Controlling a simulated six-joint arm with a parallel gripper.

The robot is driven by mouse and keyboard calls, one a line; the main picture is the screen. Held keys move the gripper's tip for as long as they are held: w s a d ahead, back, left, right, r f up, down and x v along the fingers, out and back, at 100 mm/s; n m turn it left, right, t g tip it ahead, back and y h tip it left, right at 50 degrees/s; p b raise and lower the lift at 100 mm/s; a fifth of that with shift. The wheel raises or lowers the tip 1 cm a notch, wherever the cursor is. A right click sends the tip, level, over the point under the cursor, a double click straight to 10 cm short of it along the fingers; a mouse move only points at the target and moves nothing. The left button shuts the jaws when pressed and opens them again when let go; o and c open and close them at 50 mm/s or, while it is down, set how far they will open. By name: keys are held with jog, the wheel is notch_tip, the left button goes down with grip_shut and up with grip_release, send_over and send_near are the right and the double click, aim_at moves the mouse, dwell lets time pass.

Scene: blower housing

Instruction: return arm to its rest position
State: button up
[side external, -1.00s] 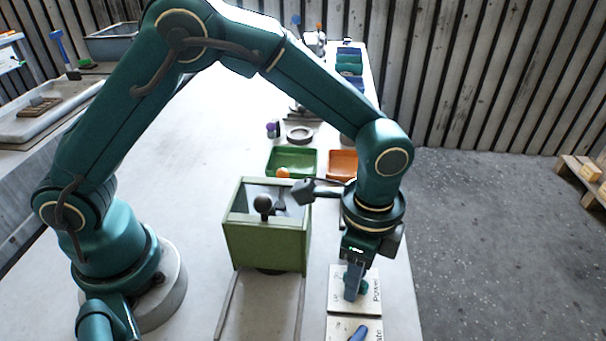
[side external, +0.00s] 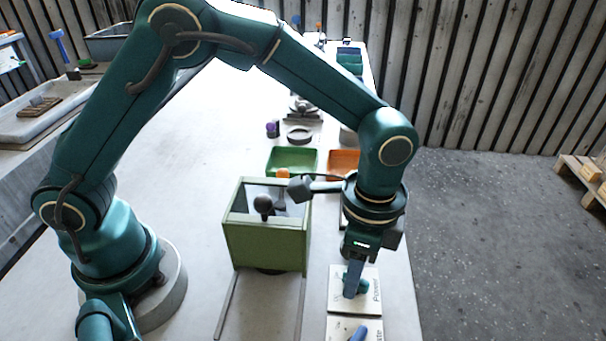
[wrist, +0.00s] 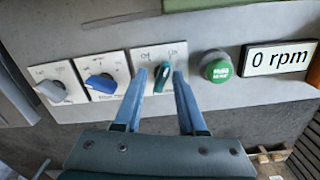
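My gripper (wrist: 161,76) is open, its two blue fingers apart on either side of the green knob (wrist: 163,84) on the power panel. A small gap shows on each side of the knob in the wrist view. In the side external view my gripper (side external: 353,272) points down over the white panel plate (side external: 338,292), with the knob partly hidden behind the fingers. My arm is bent over the bench, reaching to its right edge.
A blue knob (wrist: 101,84), a white knob (wrist: 50,92), a green button (wrist: 216,67) and a "0 rpm" display (wrist: 279,59) line the panel. A green box (side external: 262,240) stands left of my gripper. Green (side external: 279,150) and orange (side external: 344,153) trays lie behind.

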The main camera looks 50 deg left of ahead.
jog(key=shift+r+m, duration=0.3)
jog(key=shift+m, duration=0.3)
